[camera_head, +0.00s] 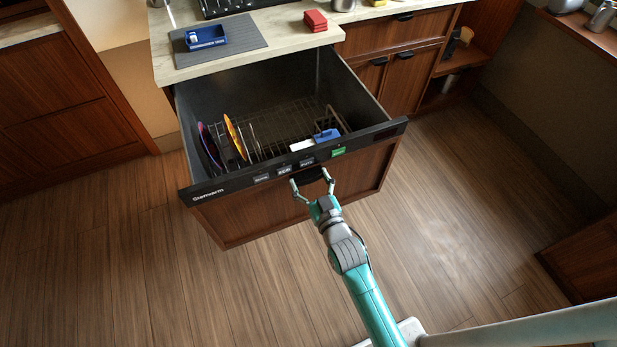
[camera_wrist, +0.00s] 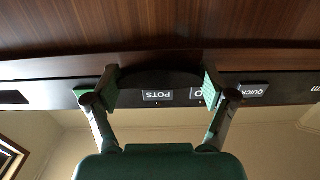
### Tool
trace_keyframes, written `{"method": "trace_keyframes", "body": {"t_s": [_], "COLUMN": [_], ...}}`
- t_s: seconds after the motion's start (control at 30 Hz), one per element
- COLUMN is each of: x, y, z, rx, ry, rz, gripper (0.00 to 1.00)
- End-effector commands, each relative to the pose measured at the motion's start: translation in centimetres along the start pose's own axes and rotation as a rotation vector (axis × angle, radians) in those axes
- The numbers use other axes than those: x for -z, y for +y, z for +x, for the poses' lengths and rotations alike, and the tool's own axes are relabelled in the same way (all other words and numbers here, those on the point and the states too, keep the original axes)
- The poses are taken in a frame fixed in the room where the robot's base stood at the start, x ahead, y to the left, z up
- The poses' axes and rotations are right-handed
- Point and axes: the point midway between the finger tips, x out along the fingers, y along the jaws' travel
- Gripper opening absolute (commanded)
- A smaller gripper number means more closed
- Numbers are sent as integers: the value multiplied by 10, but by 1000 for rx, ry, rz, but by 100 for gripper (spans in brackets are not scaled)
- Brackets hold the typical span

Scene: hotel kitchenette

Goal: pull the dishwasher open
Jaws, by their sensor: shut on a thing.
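The dishwasher (camera_head: 300,205) is a drawer type with a wooden front and a dark control strip. It stands pulled well out from under the counter, and its inside shows from above. Its dark handle (camera_head: 308,174) is at the middle of the front, below the labelled buttons. My gripper (camera_head: 310,180) is shut on this handle, one finger at each end. In the wrist view the gripper (camera_wrist: 156,90) has its two fingers on either side of the dark handle (camera_wrist: 160,78). Part of the handle is hidden by the fingers.
In the drawer are a wire rack (camera_head: 285,128), an orange plate (camera_head: 234,137), a dark plate (camera_head: 208,145) and a blue item (camera_head: 326,135). On the counter (camera_head: 270,40) are a blue tray (camera_head: 206,37) and red blocks (camera_head: 315,20). The wooden floor (camera_head: 130,260) around the drawer is clear.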

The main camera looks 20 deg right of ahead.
Motion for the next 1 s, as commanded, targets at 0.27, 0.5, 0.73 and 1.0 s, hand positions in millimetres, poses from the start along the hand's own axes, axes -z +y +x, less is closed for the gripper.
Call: {"method": "trace_keyframes", "body": {"t_s": [0.27, 0.5, 0.73, 1.0], "x": [0, 0, 0, -1], "y": [0, 0, 0, 0], "z": [0, 0, -8, -51], "rx": [0, 0, 0, 0], "ry": [1, 1, 0, -3], "rz": [0, 0, 0, 0], "gripper": [96, 96, 96, 96]}}
